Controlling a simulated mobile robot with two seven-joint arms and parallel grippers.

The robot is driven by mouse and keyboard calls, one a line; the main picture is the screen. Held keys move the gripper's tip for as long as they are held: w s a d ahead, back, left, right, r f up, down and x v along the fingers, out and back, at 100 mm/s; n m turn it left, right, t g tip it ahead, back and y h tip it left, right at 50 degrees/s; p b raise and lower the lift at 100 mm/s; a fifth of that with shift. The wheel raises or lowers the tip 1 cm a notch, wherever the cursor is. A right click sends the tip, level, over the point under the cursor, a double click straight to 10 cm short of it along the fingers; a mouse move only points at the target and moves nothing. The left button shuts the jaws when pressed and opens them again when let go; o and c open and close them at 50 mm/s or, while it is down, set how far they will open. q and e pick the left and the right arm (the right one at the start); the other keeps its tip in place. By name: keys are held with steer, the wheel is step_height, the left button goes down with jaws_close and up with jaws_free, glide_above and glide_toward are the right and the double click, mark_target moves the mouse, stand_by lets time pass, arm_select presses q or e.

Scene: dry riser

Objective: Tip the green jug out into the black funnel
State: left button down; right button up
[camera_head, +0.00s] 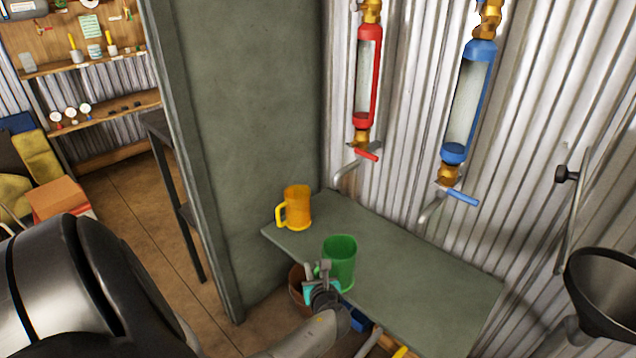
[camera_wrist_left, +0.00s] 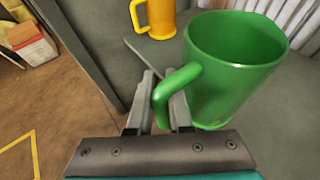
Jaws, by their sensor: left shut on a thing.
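The green jug (camera_head: 340,262) is upright at the front edge of the grey shelf. I cannot tell whether its base touches the shelf. My left gripper (camera_head: 323,284) is shut on the jug's handle. The left wrist view shows the fingers (camera_wrist_left: 161,100) on either side of the green handle, with the jug (camera_wrist_left: 232,65) to their right. The jug looks empty in its visible upper part, and its bottom inside is hidden. The black funnel (camera_head: 592,305) is at the far right of the head view, apart from the jug, and is cut by the picture edge.
An orange jug (camera_head: 297,208) stands on the grey shelf (camera_head: 420,285) to the left. Red (camera_head: 368,75) and blue (camera_head: 468,100) sight tubes with levers hang on the corrugated wall. A tall grey panel (camera_head: 250,90) stands left of the shelf. The shelf's right part is clear.

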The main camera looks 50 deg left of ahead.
arm_select(q)
steer(key=shift+s+d+p, duration=0.1)
steer(key=shift+s+p, duration=0.75)
steer(key=shift+s, duration=1.1)
steer(key=shift+r, duration=0.15)
step_height(320, 180, up, 7)
steer(key=p, duration=0.7)
